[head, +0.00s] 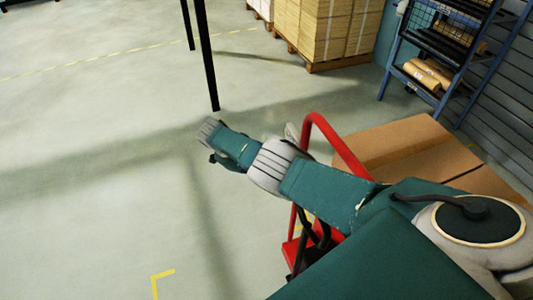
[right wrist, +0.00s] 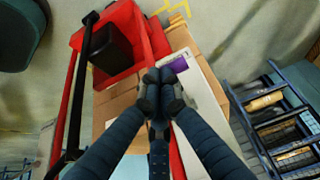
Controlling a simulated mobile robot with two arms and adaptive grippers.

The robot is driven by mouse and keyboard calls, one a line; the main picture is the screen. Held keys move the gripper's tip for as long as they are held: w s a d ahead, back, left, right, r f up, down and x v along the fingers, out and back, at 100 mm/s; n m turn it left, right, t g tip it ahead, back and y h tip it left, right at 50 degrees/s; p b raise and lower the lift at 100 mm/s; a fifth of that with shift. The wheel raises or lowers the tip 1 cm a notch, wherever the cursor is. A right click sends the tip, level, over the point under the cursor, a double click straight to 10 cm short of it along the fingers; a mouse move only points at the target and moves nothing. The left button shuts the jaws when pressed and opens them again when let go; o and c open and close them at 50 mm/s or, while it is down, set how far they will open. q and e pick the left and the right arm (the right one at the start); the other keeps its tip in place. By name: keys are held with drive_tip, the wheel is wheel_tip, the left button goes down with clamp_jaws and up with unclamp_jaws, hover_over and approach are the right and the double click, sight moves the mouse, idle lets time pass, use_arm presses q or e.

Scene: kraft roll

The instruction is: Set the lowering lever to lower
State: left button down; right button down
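A red pallet-truck-like cart with a bent red tube handle (head: 335,140) stands under my right arm in the head view. Its red body (right wrist: 120,45) with a black block (right wrist: 112,48) shows at upper left in the right wrist view. I cannot make out the lowering lever for certain; dark curved parts (head: 318,236) beside the red frame are partly hidden by my arm. My right gripper (right wrist: 160,90) has its dark fingers drawn together, over the red frame and cardboard, with nothing visible between them. My left gripper is not in view.
Cardboard boxes (head: 405,145) lie behind the red handle. A blue rack (head: 440,55) with kraft rolls stands at upper right, and stacked cartons (head: 325,30) on a pallet at the back. A black post (head: 206,60) stands beyond my arm. The floor at left is clear.

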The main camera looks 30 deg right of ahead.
drive_tip(key=shift+s+d+f+b, duration=0.1)
drive_tip(key=shift+f+b, duration=0.8)
drive_tip(key=shift+f, duration=0.35)
drive_tip(key=shift+d+f+b, duration=0.1)
drive_tip(key=shift+f+b, duration=0.8)
drive_tip(key=shift+f, duration=0.35)
drive_tip(key=shift+s+d+f, duration=0.1)
drive_tip(key=shift+d, duration=0.05)
